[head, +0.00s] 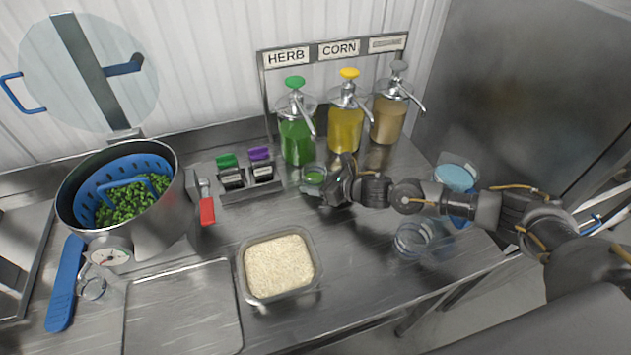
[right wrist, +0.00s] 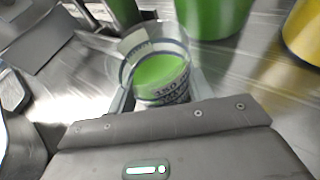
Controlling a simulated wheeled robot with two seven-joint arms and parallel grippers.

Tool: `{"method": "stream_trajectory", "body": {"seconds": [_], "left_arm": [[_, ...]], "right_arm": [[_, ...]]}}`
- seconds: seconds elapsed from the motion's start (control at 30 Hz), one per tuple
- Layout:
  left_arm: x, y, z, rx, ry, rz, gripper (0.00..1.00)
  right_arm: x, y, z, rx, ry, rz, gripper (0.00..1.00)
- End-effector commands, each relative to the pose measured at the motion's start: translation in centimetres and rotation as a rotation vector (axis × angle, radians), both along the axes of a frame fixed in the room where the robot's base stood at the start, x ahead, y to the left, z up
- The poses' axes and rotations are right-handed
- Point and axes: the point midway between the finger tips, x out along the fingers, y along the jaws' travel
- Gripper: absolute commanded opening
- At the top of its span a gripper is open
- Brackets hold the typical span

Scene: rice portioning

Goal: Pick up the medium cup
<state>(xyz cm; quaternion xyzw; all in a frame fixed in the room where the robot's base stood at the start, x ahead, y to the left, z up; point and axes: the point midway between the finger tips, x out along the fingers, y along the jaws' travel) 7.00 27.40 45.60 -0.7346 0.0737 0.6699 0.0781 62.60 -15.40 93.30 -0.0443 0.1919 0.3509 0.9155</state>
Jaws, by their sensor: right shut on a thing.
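A clear cup with green contents (head: 314,175) stands below the herb dispenser's spout in the head view. It also shows in the right wrist view (right wrist: 158,70), with dark printed markings on its side. My right gripper (head: 325,188) reaches in from the right and is shut on this cup. The cup appears to be at table level; whether it touches the table is hard to tell. Other clear cups (head: 411,240) stand at the right, partly behind my right arm; their sizes are hard to tell. My left gripper is not in view.
Green herb (head: 297,140), yellow corn (head: 345,128) and tan (head: 389,118) pump dispensers stand just behind the cup. A tub of rice (head: 278,266) is at front centre. A pot with a blue strainer (head: 122,185) stands left.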

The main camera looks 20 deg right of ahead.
Motion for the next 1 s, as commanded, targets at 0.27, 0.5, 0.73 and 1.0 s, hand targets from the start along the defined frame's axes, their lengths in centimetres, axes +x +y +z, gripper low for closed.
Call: {"method": "stream_trajectory", "body": {"seconds": [0.27, 0.5, 0.73, 1.0], "left_arm": [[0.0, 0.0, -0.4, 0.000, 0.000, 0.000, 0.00], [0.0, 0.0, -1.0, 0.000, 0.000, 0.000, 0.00], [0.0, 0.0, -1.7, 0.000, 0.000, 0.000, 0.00], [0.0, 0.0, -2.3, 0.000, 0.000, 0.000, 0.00]], "right_arm": [[0.1, -0.1, 1.1, 0.000, -0.002, -0.001, 0.25], [0.1, 0.0, 3.2, 0.001, -0.004, 0.001, 0.25], [0.1, 0.0, 5.6, 0.001, -0.004, 0.001, 0.25], [0.1, 0.0, 8.0, 0.001, -0.003, 0.000, 0.25]]}}
